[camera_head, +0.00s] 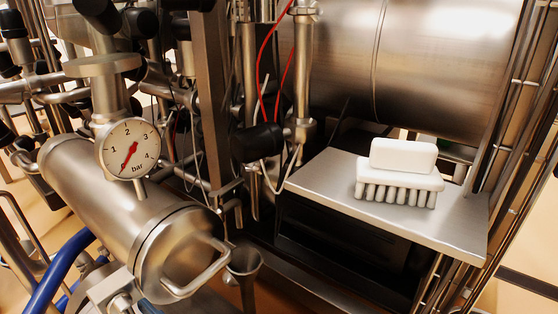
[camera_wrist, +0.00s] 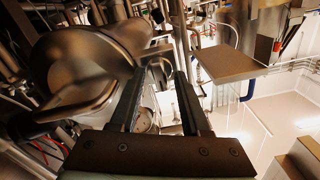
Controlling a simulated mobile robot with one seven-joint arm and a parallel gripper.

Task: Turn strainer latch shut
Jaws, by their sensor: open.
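The strainer (camera_head: 125,215) is a steel cylinder lying slanted at the left in the head view. A bent bar handle (camera_head: 205,272) stands across its round end cap. I take this bar for the latch, but cannot tell whether it is shut. My gripper (camera_wrist: 160,74) shows only in the wrist view. Its two dark fingers are apart, with nothing clearly held between them. A metal fitting shows behind the gap, partly hidden by the fingers. A large rounded steel body (camera_wrist: 75,60) is close on the left there; I cannot tell whether it is the strainer.
A round pressure gauge (camera_head: 129,148) with a red needle stands above the strainer. A steel shelf (camera_head: 445,215) at the right holds a white brush (camera_head: 402,175). A blue hose (camera_head: 58,268) runs at the lower left. Pipes and cables crowd the middle. Open floor (camera_wrist: 285,115) shows at right.

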